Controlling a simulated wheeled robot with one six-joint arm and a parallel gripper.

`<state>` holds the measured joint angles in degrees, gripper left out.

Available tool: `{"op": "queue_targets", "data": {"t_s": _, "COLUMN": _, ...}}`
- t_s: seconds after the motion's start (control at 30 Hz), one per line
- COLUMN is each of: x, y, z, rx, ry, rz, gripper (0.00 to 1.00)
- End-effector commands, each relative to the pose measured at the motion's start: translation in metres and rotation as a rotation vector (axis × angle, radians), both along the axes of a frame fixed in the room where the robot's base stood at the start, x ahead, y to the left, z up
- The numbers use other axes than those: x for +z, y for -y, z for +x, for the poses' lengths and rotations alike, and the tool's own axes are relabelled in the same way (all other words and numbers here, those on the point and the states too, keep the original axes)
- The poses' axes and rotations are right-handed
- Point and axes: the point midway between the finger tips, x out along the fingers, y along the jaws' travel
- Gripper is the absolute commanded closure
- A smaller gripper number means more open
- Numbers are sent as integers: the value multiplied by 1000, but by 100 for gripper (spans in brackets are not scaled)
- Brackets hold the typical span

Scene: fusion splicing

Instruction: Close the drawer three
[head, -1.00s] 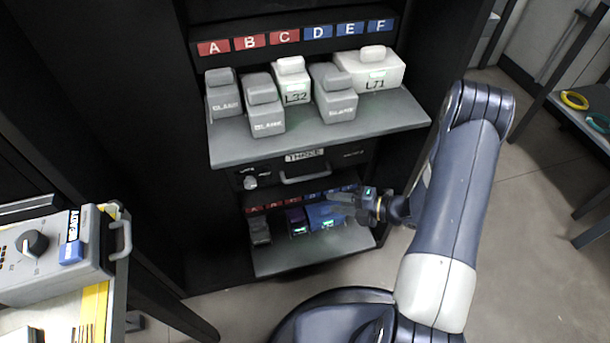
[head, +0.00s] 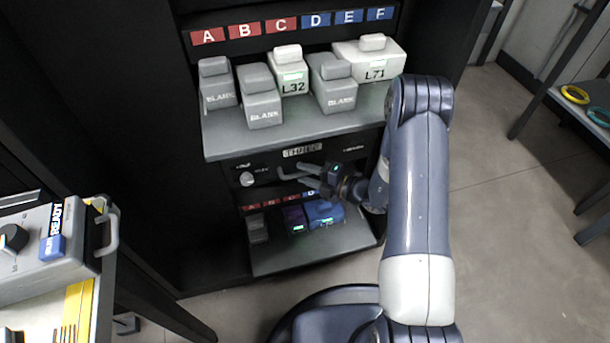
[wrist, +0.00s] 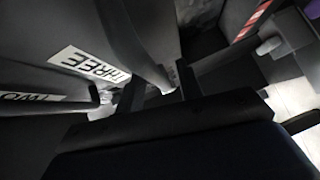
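Drawer three's dark front (head: 270,170) carries a "THREE" label (head: 302,150), a round knob (head: 247,179) and a bar handle (head: 287,174). It sits just under a grey shelf; how far out it stands is hard to tell. My gripper (head: 306,176) is at the right end of the handle. In the wrist view the label (wrist: 90,65) shows upside down and the handle (wrist: 140,45) runs down towards my gripper (wrist: 158,88). Its two fingers are apart, with the handle's end between or just ahead of them; contact is not clear.
The grey shelf (head: 230,147) above juts out with several grey and white modules, including L32 (head: 290,75) and L71 (head: 372,62). A lower shelf (head: 300,258) holds blue (head: 324,213) and dark modules. A bench with a grey device (head: 40,265) stands left.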

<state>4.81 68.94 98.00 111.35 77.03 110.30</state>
Motion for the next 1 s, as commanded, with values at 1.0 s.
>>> {"op": "queue_targets", "data": {"t_s": 1.0, "x": -1, "y": -6, "z": 3, "rx": 0, "ry": 0, "rz": 0, "gripper": 100}}
